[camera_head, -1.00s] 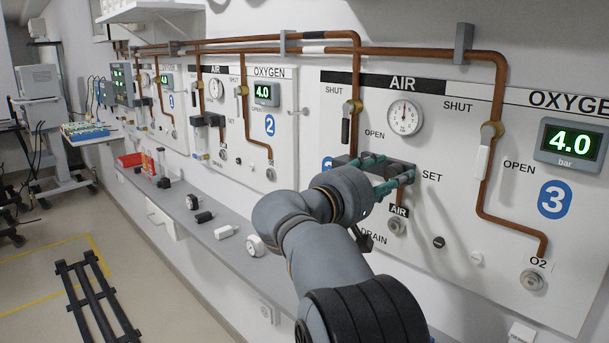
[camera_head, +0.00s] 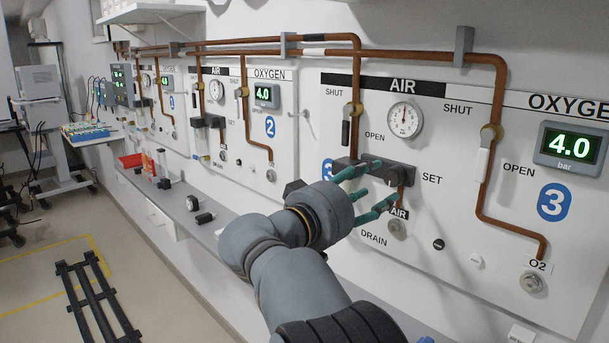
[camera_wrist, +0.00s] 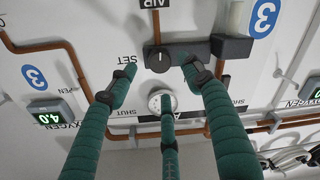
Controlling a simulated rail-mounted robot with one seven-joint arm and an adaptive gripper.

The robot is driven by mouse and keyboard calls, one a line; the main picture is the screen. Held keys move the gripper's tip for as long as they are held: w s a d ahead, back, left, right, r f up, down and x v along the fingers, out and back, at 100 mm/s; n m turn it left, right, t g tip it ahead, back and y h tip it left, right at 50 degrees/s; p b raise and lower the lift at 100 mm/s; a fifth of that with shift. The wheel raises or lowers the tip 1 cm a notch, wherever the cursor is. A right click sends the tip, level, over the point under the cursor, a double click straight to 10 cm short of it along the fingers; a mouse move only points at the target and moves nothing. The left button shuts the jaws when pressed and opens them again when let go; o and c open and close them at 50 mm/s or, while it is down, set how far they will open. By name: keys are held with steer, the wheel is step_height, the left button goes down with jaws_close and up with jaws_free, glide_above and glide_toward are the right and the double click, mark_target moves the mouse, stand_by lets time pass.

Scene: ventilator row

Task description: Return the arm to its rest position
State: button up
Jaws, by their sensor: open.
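My gripper (camera_head: 376,190) has green segmented fingers spread apart, with nothing between them. It is in front of panel 3, just left of and below the AIR gauge. The dark regulator block (camera_head: 402,174) of panel 3 is right behind the fingertips, partly hidden by them in the head view. In the wrist view, the panel shows upside down, with my three fingers (camera_wrist: 160,82) apart around a clear space. The block (camera_wrist: 192,50) and its round knob (camera_wrist: 159,60) lie beyond them. My arm reaches up from the bottom of the head view.
Copper pipes (camera_head: 485,185), the AIR gauge (camera_head: 405,118) and the oxygen display (camera_head: 570,143) stand out from panel 3. The floor at left has open room.

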steer(key=shift+s+a, duration=0.35)
steer(key=shift+f, duration=0.1)
